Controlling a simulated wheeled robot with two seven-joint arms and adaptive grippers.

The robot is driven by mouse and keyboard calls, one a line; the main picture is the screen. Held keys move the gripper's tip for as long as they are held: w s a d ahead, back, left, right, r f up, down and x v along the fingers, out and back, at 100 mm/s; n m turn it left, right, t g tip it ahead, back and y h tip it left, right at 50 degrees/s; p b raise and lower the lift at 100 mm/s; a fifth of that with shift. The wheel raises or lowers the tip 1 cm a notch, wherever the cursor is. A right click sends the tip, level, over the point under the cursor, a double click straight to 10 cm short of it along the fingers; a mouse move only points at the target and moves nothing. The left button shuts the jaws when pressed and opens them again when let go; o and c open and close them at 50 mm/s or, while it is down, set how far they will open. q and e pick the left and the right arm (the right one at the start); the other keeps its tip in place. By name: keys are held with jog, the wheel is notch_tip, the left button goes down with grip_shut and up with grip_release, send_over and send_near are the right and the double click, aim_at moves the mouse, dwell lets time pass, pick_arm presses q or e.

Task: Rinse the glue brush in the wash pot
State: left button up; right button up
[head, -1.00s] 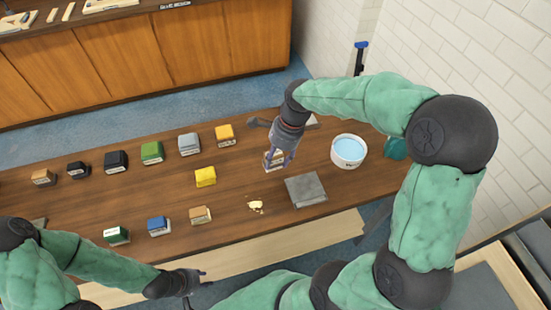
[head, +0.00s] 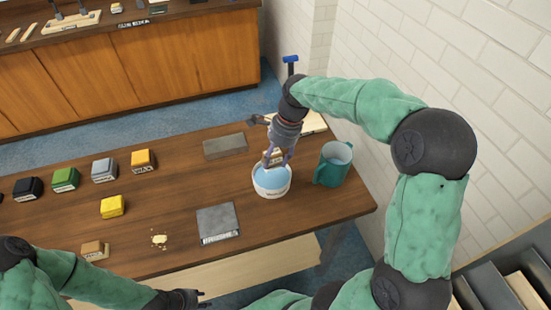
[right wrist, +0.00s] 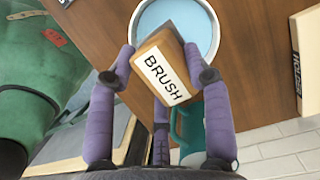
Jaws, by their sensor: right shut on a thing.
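The glue brush (right wrist: 163,67) is a wooden block labelled BRUSH, held between the purple fingers of my right gripper (right wrist: 160,75) in the right wrist view. In the head view my right gripper (head: 277,155) is shut on the brush (head: 272,158) over the wash pot (head: 271,183). The pot is a white round tub with light blue liquid, and its rim also shows behind the brush in the right wrist view (right wrist: 210,30). I cannot tell whether the brush's lower end touches the liquid. My left gripper (head: 198,297) is low at the bottom of the head view; its fingers are too small to judge.
A teal mug (head: 333,166) stands close to the right of the pot. A grey block (head: 218,222) lies in front, and a flat grey slab (head: 225,146) behind. Crumbs (head: 159,240) and a yellow block (head: 112,206) lie to the left. The table's right edge is near the mug.

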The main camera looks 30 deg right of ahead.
jog(key=shift+a+f+b, duration=0.15)
jog(key=shift+f+b, duration=0.2)
jog(key=shift+f, duration=0.1)
notch_tip(320, 180, down, 5)
jog(key=b, duration=0.4)
jog(key=shift+b, duration=0.3)
jog(key=shift+f, duration=0.5)
dwell(0.7)
jog(key=shift+f, duration=0.1)
dwell(2.0)
notch_tip(320, 180, up, 7)
jog(key=p, duration=0.7)
dwell(0.4)
dwell(0.4)
